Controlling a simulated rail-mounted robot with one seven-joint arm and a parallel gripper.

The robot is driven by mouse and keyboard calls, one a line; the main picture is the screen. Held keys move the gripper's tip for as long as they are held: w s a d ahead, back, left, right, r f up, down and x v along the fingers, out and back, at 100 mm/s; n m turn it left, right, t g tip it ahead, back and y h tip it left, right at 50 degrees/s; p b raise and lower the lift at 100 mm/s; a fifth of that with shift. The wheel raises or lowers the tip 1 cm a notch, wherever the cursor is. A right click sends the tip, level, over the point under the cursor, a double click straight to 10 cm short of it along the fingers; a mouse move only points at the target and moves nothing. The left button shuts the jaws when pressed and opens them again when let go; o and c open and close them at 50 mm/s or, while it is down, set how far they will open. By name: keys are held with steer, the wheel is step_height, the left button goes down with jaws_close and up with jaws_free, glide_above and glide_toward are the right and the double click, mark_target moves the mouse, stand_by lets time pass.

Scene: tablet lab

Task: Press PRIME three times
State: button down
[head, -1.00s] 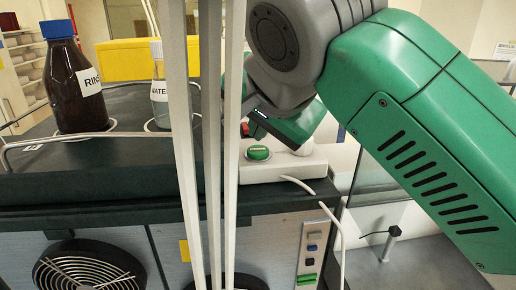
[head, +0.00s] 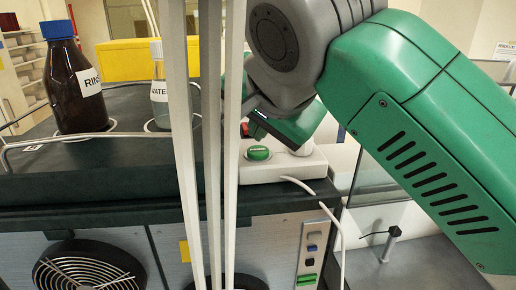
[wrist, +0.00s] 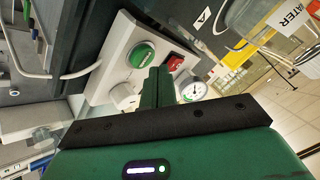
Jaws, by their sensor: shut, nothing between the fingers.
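The green PRIME button (head: 258,153) sits on top of a white pump box (head: 290,168) at the bench edge. It also shows in the wrist view (wrist: 140,54), where its lettering is too small to read. My gripper's fingers (wrist: 159,76) are shut with nothing between them.
A round gauge (wrist: 193,91) and a white knob (wrist: 124,96) are close to my fingers. A brown bottle (head: 75,80) and a WATER bottle (head: 159,90) stand on the bench at left. Pale upright bars (head: 212,120) cross the head view. A white cable leaves the box.

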mark_target(259, 154)
steer(key=shift+f, duration=0.2)
steer(key=shift+f, duration=0.25)
steer(key=shift+f+b, duration=0.45)
steer(key=shift+b, duration=0.05)
stand_by(0.7)
steer(key=shift+r, duration=0.15)
steer(key=shift+r+p, duration=0.75)
steer(key=shift+r+p, duration=2.05)
steer(key=shift+r, duration=0.45)
stand_by(0.6)
